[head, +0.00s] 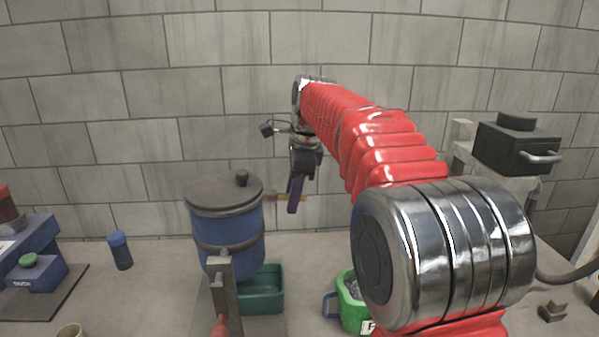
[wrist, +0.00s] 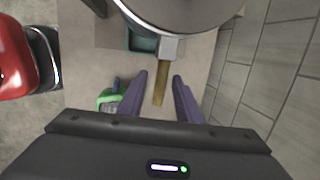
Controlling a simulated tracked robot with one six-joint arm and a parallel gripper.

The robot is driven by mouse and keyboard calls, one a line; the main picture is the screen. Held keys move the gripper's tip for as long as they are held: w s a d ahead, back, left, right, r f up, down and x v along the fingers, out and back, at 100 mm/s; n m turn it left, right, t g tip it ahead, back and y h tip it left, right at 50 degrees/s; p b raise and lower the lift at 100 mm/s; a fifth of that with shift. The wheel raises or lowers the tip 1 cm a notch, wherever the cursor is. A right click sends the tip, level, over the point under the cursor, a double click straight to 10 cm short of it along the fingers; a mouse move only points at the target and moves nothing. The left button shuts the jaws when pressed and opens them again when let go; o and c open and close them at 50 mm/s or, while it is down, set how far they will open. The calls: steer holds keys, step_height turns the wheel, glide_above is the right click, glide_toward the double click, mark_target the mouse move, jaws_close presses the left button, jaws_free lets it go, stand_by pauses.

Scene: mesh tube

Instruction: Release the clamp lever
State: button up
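A blue drum (head: 232,243) with a dark lid (head: 223,192) and a metal band stands left of centre in the head view. A tan lever handle (wrist: 161,88) on a grey bracket (wrist: 169,47) sticks out from its side. In the head view, the handle (head: 285,198) is partly hidden by my gripper (head: 294,194). In the wrist view, my gripper (wrist: 161,77) is open, with one purple finger on each side of the handle and gaps between. A grey upright (head: 223,283) with a red end stands before the drum.
A teal bin (head: 267,290) sits right of the drum's base. A green container (head: 351,302) stands further right. A blue cylinder (head: 119,251) and a blue machine (head: 30,258) are left. A dark box (head: 517,148) is at right. A block wall (head: 240,90) closes the back.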

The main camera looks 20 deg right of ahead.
steer(key=v, duration=1.3)
steer(key=shift+s+a, duration=0.1)
steer(key=shift+s, duration=0.1)
steer(key=s+a+f+n+t+h, duration=0.1)
steer(key=s+a+f+n, duration=0.1)
steer(key=s+f+n, duration=0.45)
steer(key=s+a+f+n+t, duration=0.1)
steer(key=s+n, duration=0.3)
steer(key=s, duration=0.5)
steer(key=s+a+f+n+t, duration=0.1)
steer(key=s+f+n, duration=0.8)
steer(key=s+f, duration=0.4)
step_height(320, 180, down, 2)
steer(key=shift+s+f+n, duration=0.2)
steer(key=shift+s+n, duration=0.1)
steer(key=shift+n, duration=0.05)
steer(key=shift+s+a, duration=0.15)
